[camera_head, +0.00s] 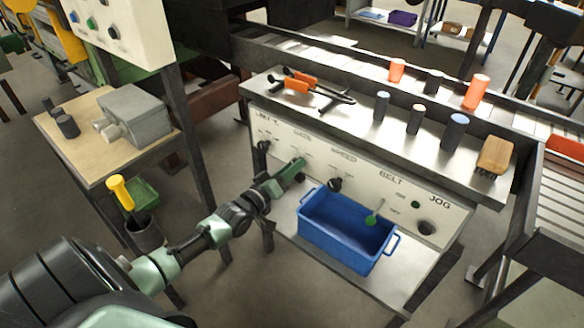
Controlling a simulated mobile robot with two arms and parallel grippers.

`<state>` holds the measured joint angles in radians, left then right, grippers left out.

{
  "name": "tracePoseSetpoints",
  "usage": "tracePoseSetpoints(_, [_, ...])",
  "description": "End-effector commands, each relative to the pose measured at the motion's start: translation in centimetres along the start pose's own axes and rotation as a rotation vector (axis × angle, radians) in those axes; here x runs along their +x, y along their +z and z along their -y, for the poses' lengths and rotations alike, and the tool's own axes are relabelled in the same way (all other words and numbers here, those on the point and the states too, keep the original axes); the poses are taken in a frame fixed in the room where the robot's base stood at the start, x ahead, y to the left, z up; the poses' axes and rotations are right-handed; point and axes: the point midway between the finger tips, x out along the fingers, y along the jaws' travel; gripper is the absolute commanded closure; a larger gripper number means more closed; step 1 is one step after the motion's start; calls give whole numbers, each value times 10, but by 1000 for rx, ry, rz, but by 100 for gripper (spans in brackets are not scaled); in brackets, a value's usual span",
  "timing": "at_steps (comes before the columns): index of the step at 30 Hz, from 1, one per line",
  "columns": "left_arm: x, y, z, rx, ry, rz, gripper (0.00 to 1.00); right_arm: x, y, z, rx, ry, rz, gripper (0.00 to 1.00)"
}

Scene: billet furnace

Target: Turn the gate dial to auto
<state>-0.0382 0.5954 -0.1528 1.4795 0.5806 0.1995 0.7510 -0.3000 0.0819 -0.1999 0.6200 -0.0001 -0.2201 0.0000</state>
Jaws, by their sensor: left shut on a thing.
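The control panel (375,195) is a pale upright face below the bench top, with labels that look like light, gate, speed, belt and jog. My left gripper (297,170) reaches up to the panel below the gate label and is shut on the gate dial there. The dial is hidden behind the green fingers, so its pointer and setting cannot be read. A black knob (334,184) sits to the right under the speed label, and another black knob (263,146) sits to the left under the light label. My right gripper is not in view.
A blue bin (318,236) stands on the lower shelf close to the right of my left gripper.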

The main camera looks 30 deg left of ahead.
Motion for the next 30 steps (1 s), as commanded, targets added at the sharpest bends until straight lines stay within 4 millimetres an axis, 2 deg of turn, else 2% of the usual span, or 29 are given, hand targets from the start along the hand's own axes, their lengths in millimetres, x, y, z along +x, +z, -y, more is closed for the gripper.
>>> tracePoseSetpoints(8, [0, 0, -1, 179, -1, 1, 100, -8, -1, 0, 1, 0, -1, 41])
tracePoseSetpoints(30, [0, 0, -1, 869, -2, 1, 100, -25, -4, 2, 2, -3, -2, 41])
